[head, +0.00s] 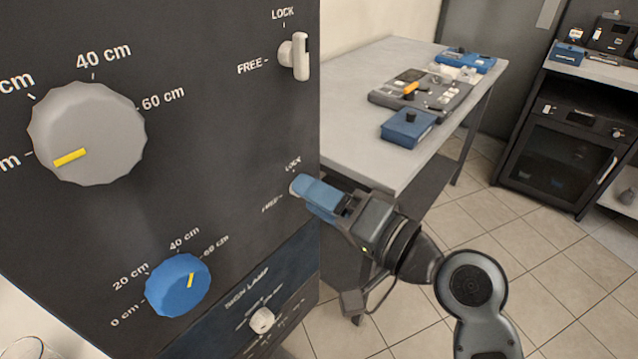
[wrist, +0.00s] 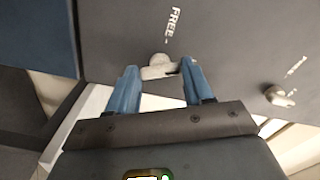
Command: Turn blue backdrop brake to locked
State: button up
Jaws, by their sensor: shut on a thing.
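The lower backdrop brake, beside the blue dial, is a small pale lever on the dark panel, with LOCK printed above it and FREE to its left in the head view. It shows in the wrist view (wrist: 159,68) between my blue fingertips. My gripper (head: 308,190) is at this lever, its jaws shut on it; it also shows in the wrist view (wrist: 160,82). In the head view my fingers hide most of the lever. I cannot tell exactly which mark it points at.
A second pale brake (head: 298,56) sits above on the panel. A grey dial (head: 88,132), a blue dial (head: 178,286) and a small lamp knob (head: 262,319) are to the left. A grey table (head: 365,145) with equipment stands behind my gripper. The tiled floor (head: 550,260) at right is open.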

jog(key=shift+m+p, duration=1.75)
jog(key=shift+m, duration=0.75)
jog(key=o, duration=1)
jog(key=shift+o, duration=0.2)
jog(key=b+v, duration=0.1)
jog(key=v, duration=0.6)
jog(key=shift+s+d+b, duration=0.25)
jog(key=shift+d+b, duration=0.1)
jog(key=shift+b, duration=0.05)
